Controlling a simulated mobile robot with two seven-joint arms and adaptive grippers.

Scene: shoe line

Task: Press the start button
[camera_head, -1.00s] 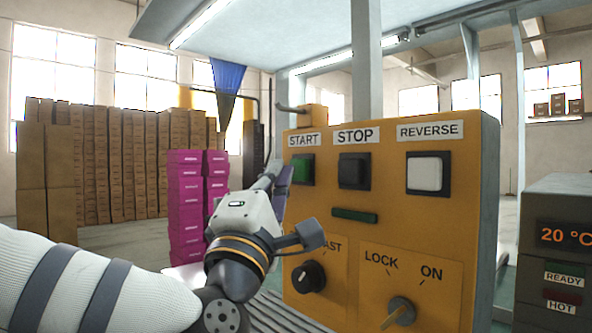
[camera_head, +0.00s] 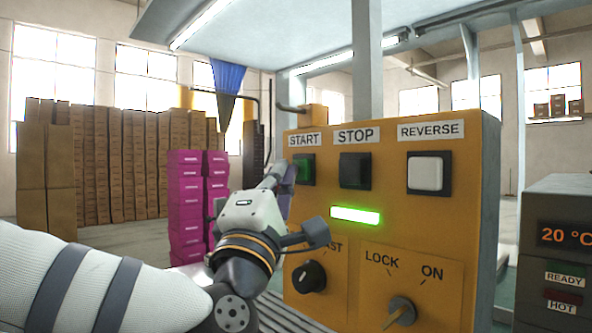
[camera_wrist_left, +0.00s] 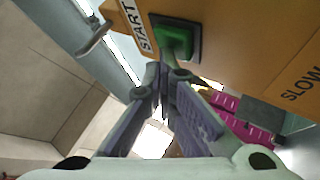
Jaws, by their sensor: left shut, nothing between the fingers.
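The green start button (camera_head: 304,168) sits in a dark square frame under the START label at the upper left of the yellow control panel (camera_head: 410,230). My left gripper (camera_head: 284,170) is shut and empty, with its fingertips at the button's left edge in the head view. In the left wrist view the closed fingertips (camera_wrist_left: 160,68) are right beside the green button (camera_wrist_left: 178,38), appearing to touch it or nearly so. A green indicator bar (camera_head: 355,215) on the panel is brightly lit. My right gripper is not in view.
The panel also holds a dark STOP button (camera_head: 355,170), a white REVERSE button (camera_head: 428,173), a black speed knob (camera_head: 309,277) and a key switch (camera_head: 400,312). A grey unit with a display (camera_head: 560,235) stands at right. Magenta boxes (camera_head: 187,210) stand behind my arm.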

